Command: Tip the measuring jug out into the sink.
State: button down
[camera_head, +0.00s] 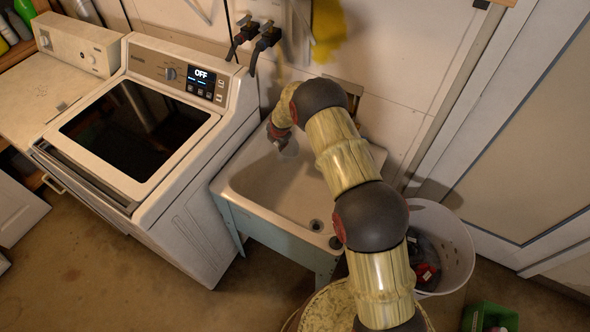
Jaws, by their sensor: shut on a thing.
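The utility sink (262,182) is a pale basin on blue-grey legs, with a dark drain (316,225) near its front right. My arm reaches over the sink from the front right. My gripper (279,138) is over the back left part of the basin. It is shut on the measuring jug (289,149), which shows as a small, greyish, see-through shape just below the fingers. The jug's tilt and what is in it are too small to tell. Part of the sink's right side is hidden by my arm.
A washing machine (175,150) with a dark lid stands close on the left. Black taps (262,38) are on the wall behind the sink. A white basket (452,262) with dark items stands to the right, and a green crate (490,317) is at the lower right.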

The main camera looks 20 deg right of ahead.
jog(key=shift+w+f+g+b, duration=0.35)
jog(key=shift+f+g+b, duration=0.05)
jog(key=shift+f, duration=0.15)
jog(key=shift+w+f+g+b, duration=0.3)
jog(key=shift+f+g+b, duration=0.1)
jog(key=shift+f, duration=0.1)
jog(key=f+g+b, duration=0.1)
jog(key=b, duration=0.1)
jog(key=w+f+g+b, duration=0.1)
jog(key=f+g+b, duration=0.1)
jog(key=shift+w+f+b, duration=0.1)
jog(key=shift+b, duration=0.3)
jog(key=shift+g, duration=0.3)
